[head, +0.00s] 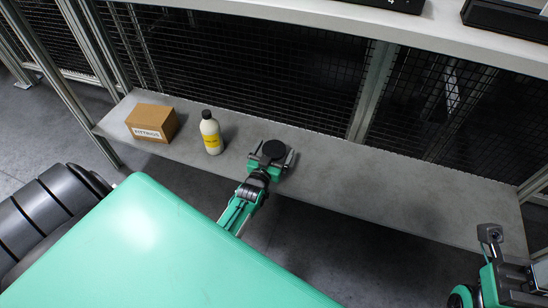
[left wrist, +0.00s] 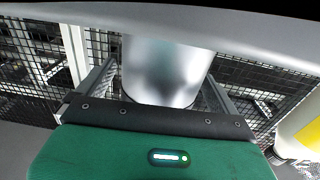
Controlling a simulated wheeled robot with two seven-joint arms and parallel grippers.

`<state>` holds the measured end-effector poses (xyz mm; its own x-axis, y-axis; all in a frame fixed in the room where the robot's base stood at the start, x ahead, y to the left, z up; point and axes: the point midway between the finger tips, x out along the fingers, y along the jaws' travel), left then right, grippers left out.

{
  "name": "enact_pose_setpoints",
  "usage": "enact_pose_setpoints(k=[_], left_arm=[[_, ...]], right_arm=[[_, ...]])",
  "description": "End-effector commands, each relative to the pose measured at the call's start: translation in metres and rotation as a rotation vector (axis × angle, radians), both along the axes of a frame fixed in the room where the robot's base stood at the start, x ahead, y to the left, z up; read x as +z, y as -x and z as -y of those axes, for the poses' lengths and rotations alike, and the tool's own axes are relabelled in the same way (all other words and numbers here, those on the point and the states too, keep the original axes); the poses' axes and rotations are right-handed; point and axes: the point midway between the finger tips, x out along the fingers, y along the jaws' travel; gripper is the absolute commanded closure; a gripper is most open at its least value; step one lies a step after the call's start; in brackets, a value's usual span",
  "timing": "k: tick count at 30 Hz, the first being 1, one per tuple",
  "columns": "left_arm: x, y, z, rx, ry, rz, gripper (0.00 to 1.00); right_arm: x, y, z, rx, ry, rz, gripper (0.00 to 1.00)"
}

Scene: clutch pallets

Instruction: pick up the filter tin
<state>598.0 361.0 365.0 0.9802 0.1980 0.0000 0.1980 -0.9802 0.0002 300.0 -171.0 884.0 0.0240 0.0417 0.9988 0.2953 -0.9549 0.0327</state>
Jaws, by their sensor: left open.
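The filter tin shows in the head view as a round black top (head: 274,149) on the grey lower shelf. My left gripper (head: 272,158) is open, with one finger on each side of the tin. In the left wrist view a gap shows beside the tin near the fingers; contact is not clear. My right gripper (head: 490,236) is at the right edge of the head view, away from the tin; its jaw state is unclear.
A white bottle with a yellow label (head: 211,133) stands left of the tin, and a cardboard box (head: 151,123) stands farther left. The grey lower shelf (head: 400,190) is clear to the right. A white upper shelf (head: 330,14) overhangs, with wire mesh behind.

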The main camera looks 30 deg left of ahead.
Motion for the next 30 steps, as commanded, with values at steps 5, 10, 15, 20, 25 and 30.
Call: enact_pose_setpoints(k=[5,10,15,20,25,30], left_arm=[[0.000,0.000,0.000,0.000,0.000,0.000,0.20],[0.000,0.000,0.000,0.000,0.000,0.000,0.54],[0.001,0.000,0.000,0.000,0.000,0.001,0.58],[0.004,0.000,0.000,0.000,0.000,0.002,0.58],[0.019,0.000,0.000,0.000,0.000,0.002,0.58],[0.055,0.000,0.000,0.000,-0.001,0.005,0.58]], right_arm=[[-0.002,-0.001,0.000,0.001,-0.001,-0.007,0.64],[-0.003,-0.001,-0.001,0.001,0.000,-0.010,0.64],[-0.004,-0.001,-0.001,0.002,0.004,-0.009,0.64],[-0.003,-0.002,-0.001,0.002,0.007,-0.009,0.64],[0.002,-0.001,-0.001,0.003,0.009,-0.012,0.64],[-0.006,-0.007,-0.002,0.001,0.017,-0.081,0.64]])
